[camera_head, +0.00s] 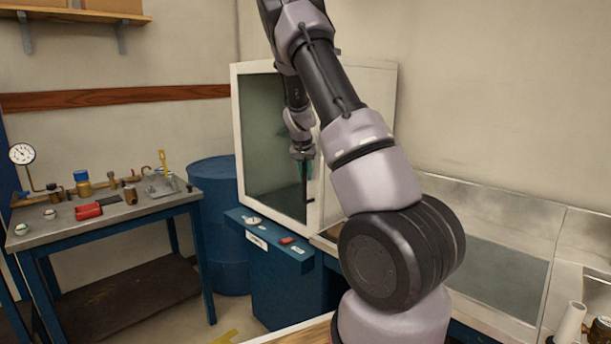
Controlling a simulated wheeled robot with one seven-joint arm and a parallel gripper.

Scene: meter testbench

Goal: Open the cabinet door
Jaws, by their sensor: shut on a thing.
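The white-framed cabinet (236,110) stands against the back wall, on the bench beside the blue drum. Its front shows a grey-green panel (268,150), which looks like the glass door. Whether the door stands slightly ajar cannot be told, as my arm covers the upper right of the cabinet. My gripper (306,172) is at the right part of the front, pointing down, small and partly dark. It is shut on the dark upright door handle (305,194), whose lower part shows below the fingers.
A blue bench unit (280,282) with a gauge and a red part stands below the cabinet. A blue drum (215,215) is left of it. A workbench (110,215) with valves and a gauge is further left. A metal sink counter (505,225) lies right.

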